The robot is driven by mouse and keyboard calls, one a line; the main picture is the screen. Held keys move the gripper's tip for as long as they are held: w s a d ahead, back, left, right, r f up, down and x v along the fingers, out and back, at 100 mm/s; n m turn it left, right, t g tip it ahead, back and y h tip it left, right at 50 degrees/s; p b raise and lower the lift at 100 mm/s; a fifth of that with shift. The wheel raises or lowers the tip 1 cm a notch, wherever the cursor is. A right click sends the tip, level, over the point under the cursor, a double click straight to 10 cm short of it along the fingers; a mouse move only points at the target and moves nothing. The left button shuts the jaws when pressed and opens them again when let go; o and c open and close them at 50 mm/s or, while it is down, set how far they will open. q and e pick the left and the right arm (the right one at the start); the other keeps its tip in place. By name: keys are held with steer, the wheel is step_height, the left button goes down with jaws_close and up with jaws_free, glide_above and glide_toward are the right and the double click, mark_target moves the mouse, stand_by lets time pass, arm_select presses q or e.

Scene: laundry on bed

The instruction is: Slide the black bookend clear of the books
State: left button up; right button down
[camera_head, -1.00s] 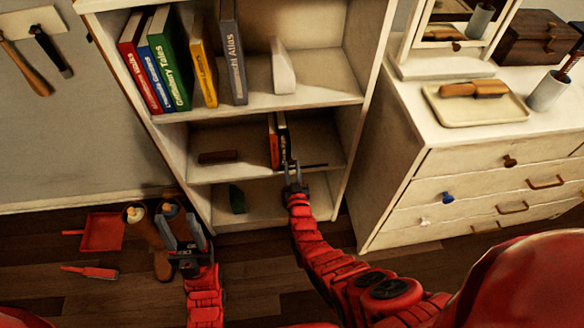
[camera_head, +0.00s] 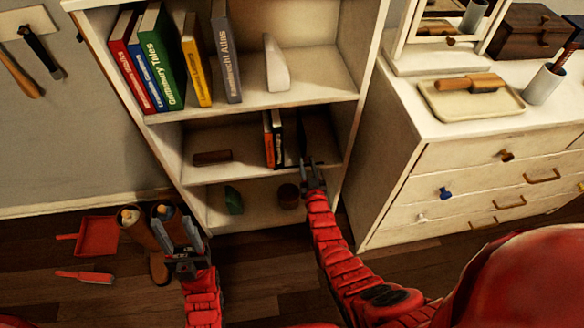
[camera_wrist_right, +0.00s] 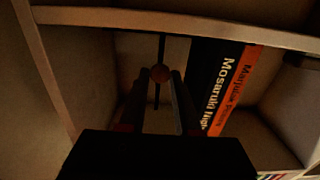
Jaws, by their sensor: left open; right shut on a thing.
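The black bookend (camera_head: 302,134) stands on the middle shelf, to the right of the black book (camera_head: 277,138) and the orange book (camera_head: 267,140), with a gap between. In the right wrist view it shows as a thin dark upright edge (camera_wrist_right: 161,48) with a round brown knob (camera_wrist_right: 160,73). My right gripper (camera_head: 312,166) is at the front of the middle shelf, its fingers shut on the bookend's knob. The black book (camera_wrist_right: 217,85) is beside the fingers, apart from them. My left gripper (camera_head: 181,240) is open and empty, low in front of the brown boots.
A brown block (camera_head: 212,158) lies left on the middle shelf. The shelf below holds a green object (camera_head: 234,201) and a brown round container (camera_head: 288,196). Brown boots (camera_head: 137,226) stand on the floor.

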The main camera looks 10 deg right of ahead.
steer(key=d+b, duration=0.1)
steer(key=d, duration=0.4)
steer(key=shift+w+d+r+b, duration=0.1)
steer(key=shift+d+r+b, duration=0.05)
steer(key=shift+b, duration=0.2)
steer(key=c, duration=0.6)
jaws_free()
steer(key=shift+d, duration=0.15)
steer(key=shift+c, duration=0.2)
steer(key=s, duration=1.7)
steer(key=shift+s+p, duration=0.3)
steer(key=shift+p, duration=0.05)
